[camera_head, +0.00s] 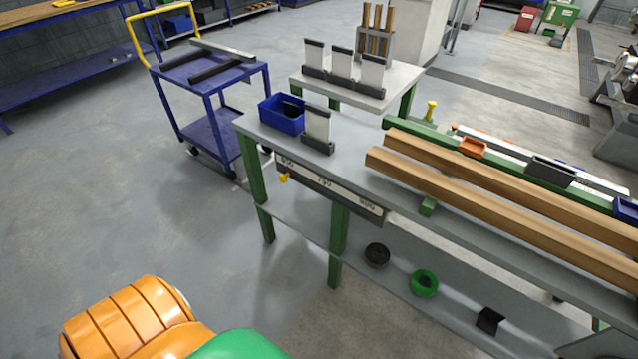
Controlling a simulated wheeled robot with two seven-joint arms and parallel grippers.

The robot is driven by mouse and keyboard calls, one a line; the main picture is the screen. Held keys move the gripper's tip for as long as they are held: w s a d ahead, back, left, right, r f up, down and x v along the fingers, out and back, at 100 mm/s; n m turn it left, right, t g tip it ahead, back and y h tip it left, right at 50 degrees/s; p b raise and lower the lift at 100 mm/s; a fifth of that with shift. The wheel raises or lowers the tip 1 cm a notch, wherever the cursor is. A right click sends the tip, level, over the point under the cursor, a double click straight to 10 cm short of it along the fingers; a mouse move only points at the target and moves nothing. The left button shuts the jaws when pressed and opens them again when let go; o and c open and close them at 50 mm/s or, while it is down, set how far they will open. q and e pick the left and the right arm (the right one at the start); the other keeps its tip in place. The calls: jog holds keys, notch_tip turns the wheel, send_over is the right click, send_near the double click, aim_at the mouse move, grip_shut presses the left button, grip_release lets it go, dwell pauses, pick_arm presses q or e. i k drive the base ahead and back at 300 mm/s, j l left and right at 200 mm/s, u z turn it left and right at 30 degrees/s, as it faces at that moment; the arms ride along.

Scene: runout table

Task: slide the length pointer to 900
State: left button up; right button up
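The length scale (335,192) is a dark rail with a pale marked strip along the front edge of the grey runout table (350,165). Its numbers rise to the right; the middle one looks like 750 and the right one like 900, and the left one is hard to read. The small yellow length pointer (284,177) sits at the left end of the scale, under the leftmost number and well left of 900. Neither of my grippers is in view. An orange and green part of my own body shows at the bottom left.
Two long wooden beams (500,200) lie on the table's right part. A blue bin (282,114) and a card in a dark stand (317,126) are at its left end. A blue cart (208,80) stands behind left. The floor before the scale is clear.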

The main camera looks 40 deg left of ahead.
aim_at(283, 178)
jog(key=u, duration=1.45)
